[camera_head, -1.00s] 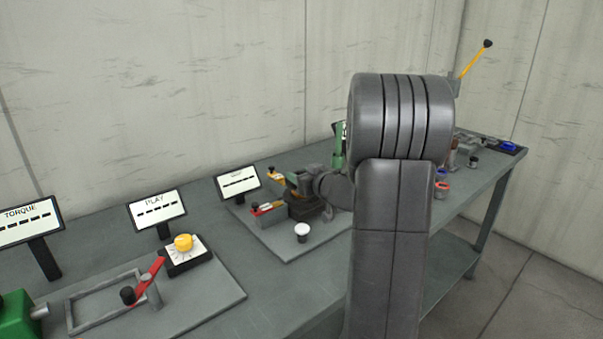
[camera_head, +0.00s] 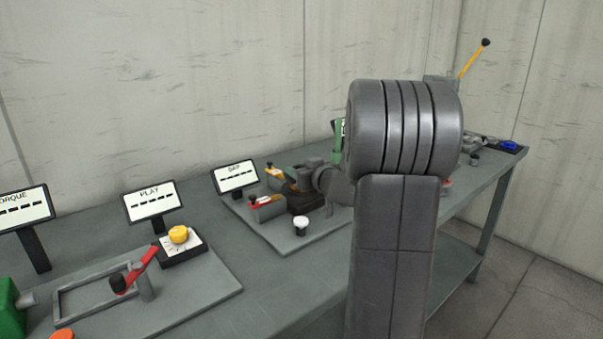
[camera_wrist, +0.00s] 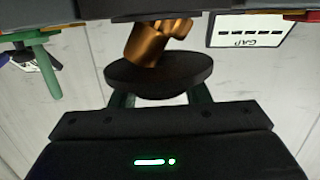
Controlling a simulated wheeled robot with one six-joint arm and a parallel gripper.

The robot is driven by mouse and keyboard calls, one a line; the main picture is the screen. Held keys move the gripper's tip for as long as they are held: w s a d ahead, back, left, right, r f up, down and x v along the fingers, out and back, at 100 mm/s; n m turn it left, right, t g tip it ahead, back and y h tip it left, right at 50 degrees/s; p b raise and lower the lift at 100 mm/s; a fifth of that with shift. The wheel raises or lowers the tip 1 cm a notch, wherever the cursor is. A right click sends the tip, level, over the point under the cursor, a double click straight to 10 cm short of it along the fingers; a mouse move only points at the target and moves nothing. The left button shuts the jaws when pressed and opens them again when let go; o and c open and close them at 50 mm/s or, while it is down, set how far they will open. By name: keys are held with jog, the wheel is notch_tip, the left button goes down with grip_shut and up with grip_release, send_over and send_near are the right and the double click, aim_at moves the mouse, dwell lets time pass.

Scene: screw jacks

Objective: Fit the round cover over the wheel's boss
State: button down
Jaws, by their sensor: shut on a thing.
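In the wrist view a dark round disc (camera_wrist: 160,76), which looks like the round cover, sits between the two green fingers of my gripper (camera_wrist: 160,98). My gripper is shut on it at its edge. A tilted bronze-coloured cylindrical part (camera_wrist: 148,44) shows just beyond the disc; I cannot tell whether they touch. I cannot make out the wheel or its boss for certain. In the head view my forearm hides most of the work area, and the fingers and disc are not clear there.
A grey bench runs along the wall. A plate (camera_head: 283,240) bears a white-topped knob (camera_head: 300,223) and a small red-topped box (camera_head: 265,211), with a label screen (camera_head: 235,177) behind. Nearer left are a yellow dial (camera_head: 179,235) and a red lever (camera_head: 138,270).

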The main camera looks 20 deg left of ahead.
jog(key=f, duration=0.3)
jog(key=shift+s+f+h, duration=0.2)
jog(key=shift+s+h, duration=0.1)
jog(key=c, duration=0.9)
grip_release()
jog(key=shift+o, duration=1)
jog(key=shift+w+a, duration=0.1)
jog(key=shift+w+f, duration=0.2)
jog(key=shift+r, duration=0.35)
jog(key=shift+r, duration=0.1)
notch_tip(320, 180, up, 10)
jog(key=shift+f+p, duration=0.1)
jog(key=shift+p, duration=0.8)
